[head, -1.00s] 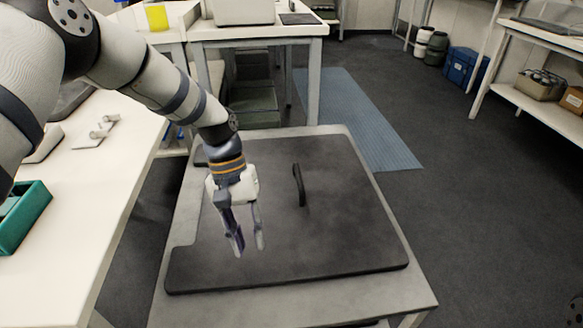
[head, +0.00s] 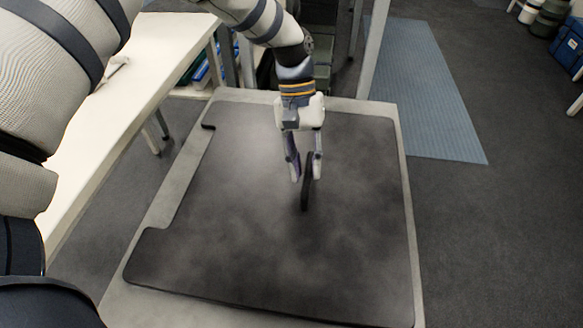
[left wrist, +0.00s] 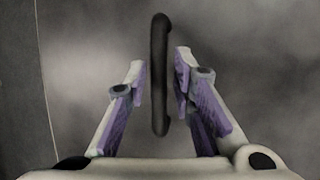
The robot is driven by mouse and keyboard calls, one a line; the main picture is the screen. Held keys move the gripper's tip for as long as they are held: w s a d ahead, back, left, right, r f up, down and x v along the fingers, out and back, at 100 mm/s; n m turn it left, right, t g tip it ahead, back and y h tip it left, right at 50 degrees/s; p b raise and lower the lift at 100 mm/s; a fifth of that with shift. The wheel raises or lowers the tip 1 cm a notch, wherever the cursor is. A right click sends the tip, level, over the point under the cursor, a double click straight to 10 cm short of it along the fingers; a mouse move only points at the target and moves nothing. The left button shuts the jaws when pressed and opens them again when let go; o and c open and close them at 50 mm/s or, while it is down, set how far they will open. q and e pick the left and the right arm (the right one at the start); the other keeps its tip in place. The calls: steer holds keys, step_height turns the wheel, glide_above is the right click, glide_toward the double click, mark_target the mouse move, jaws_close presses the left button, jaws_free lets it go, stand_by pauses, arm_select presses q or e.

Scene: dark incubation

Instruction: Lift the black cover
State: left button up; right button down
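The black cover (head: 240,240) lies flat on a grey table in the head view. Its upright black handle (head: 306,190) stands near its middle. My left gripper (head: 305,178) is above the cover, with its fingers pointing down and the handle between them. My right gripper is in neither view.
The grey table (head: 155,205) has a narrow bare rim around the cover. A white bench (head: 110,110) stands at the left. A blue mat (head: 430,90) lies on the dark floor at the back right.

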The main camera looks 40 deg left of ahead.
arm_select(q)
steer(key=x, duration=0.3)
steer(key=shift+w, duration=0.15)
steer(key=shift+c, duration=0.5)
jaws_close()
steer(key=shift+r, duration=0.1)
